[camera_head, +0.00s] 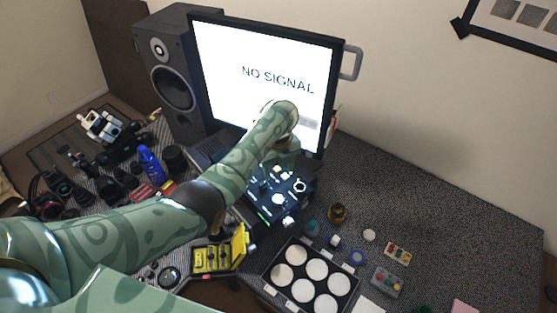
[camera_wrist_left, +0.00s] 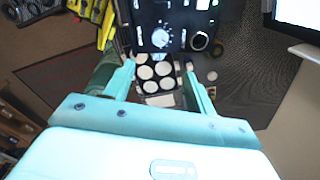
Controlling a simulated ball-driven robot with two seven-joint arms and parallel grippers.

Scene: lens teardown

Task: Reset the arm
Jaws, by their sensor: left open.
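My green patterned left arm (camera_head: 165,228) reaches from the left across the table, its wrist (camera_head: 278,118) in front of the monitor. In the left wrist view my left gripper (camera_wrist_left: 160,84) is open, its two pale fingers well apart with nothing between them. The black device with a knob (camera_wrist_left: 160,38) shows just beyond the fingers; in the head view the device (camera_head: 278,198) stands below the wrist. In the head view the fingers cannot be made out clearly. My right gripper is not in view.
The monitor (camera_head: 225,60) reads "NO SIGNAL", beside a dark speaker (camera_head: 167,75). A black tray with white discs (camera_head: 270,271) stands at the front, near a yellow tool case (camera_head: 240,245). A blue bottle (camera_head: 151,166) and lens parts crowd the left. The table's right rear (camera_head: 440,210) is clear.

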